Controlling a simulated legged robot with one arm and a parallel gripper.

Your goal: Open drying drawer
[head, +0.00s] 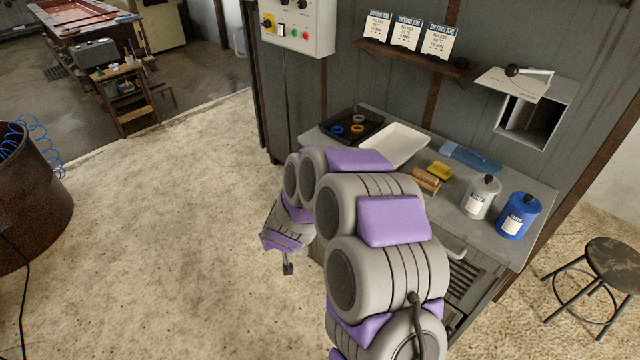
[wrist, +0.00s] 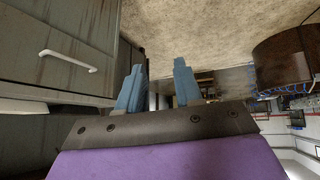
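A grey, worn drawer front with a pale bar handle (wrist: 68,61) shows at the left of the wrist view, which is turned roughly upside down. The drawer front (wrist: 60,25) looks closed against the cabinet. In the head view my gripper (head: 287,268) hangs over open floor left of the cabinet. It is apart from the handle.
The worktop (head: 530,185) holds a black tray (head: 350,130), a white tray (head: 400,143), a white bottle (head: 481,198) and a blue bottle (head: 518,216). A stool (head: 605,265) stands at the right. A rusty drum (head: 30,190) stands at the left. The floor between is clear.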

